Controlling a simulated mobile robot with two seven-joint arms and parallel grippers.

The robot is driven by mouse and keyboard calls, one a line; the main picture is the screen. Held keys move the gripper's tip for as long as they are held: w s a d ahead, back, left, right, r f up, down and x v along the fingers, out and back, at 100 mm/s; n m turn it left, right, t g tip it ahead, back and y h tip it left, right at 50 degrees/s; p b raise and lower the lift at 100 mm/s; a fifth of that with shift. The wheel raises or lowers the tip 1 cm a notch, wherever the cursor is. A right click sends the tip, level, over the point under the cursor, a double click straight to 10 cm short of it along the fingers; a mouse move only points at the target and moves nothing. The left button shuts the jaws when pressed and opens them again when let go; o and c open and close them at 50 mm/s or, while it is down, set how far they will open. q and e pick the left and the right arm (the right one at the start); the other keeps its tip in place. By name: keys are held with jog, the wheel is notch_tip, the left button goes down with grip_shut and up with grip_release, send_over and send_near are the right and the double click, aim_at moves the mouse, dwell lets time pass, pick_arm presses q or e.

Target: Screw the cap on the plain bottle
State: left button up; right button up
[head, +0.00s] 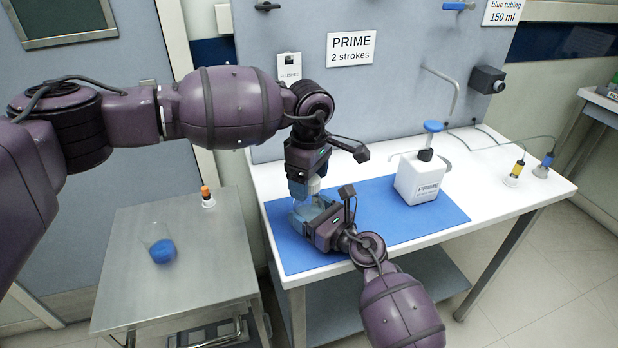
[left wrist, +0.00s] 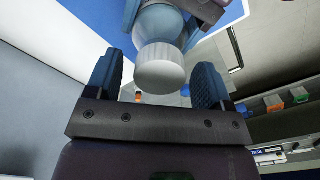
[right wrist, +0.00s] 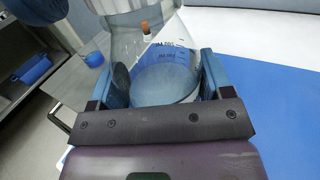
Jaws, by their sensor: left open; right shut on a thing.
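The plain bottle (right wrist: 165,85) is clear, with printed volume marks and liquid inside. My right gripper (right wrist: 165,82) is shut around its body, above the blue mat's left part. A white ribbed cap (left wrist: 160,68) sits at the bottle's neck; whether it is tight cannot be told. My left gripper (head: 304,186) points down over the bottle from above. In the left wrist view its two blue fingers (left wrist: 162,85) are open, one on each side of the cap, with gaps showing. In the head view the fingers and the right gripper (head: 310,218) hide much of the bottle.
The blue mat (head: 430,212) lies on a white bench (head: 505,205). A white PRIME container (head: 420,180) with a blue pump stands right of the grippers. A steel cart (head: 185,285) on the left holds a blue-filled beaker (head: 161,248) and a small orange-capped bottle (head: 208,198).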

pick_arm(q)
jog(key=shift+r, duration=2.25)
jog(key=shift+c, duration=0.4)
